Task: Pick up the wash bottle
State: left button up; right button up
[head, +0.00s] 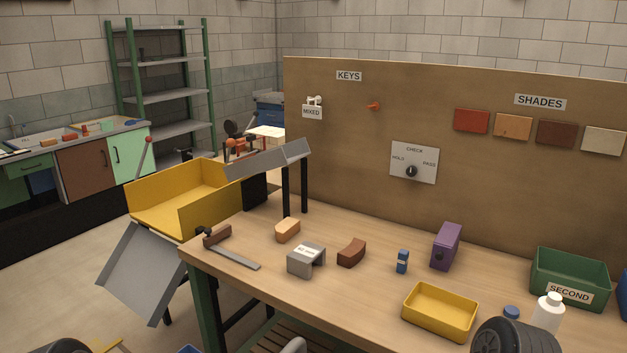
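A white bottle with a white cap, which looks like the wash bottle (547,313), stands upright on the workbench (340,288) at the lower right, in front of the green bin. Its lower part is partly hidden by a dark rounded part that appears to be my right arm. A blue-capped item (511,312) is just left of it, mostly hidden. Neither of my grippers shows in the head view.
A green bin (570,274) labelled SECOND stands behind the bottle, and a yellow tray (440,312) is to its left.

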aim_at(549, 312)
jog(key=z, duration=1.55)
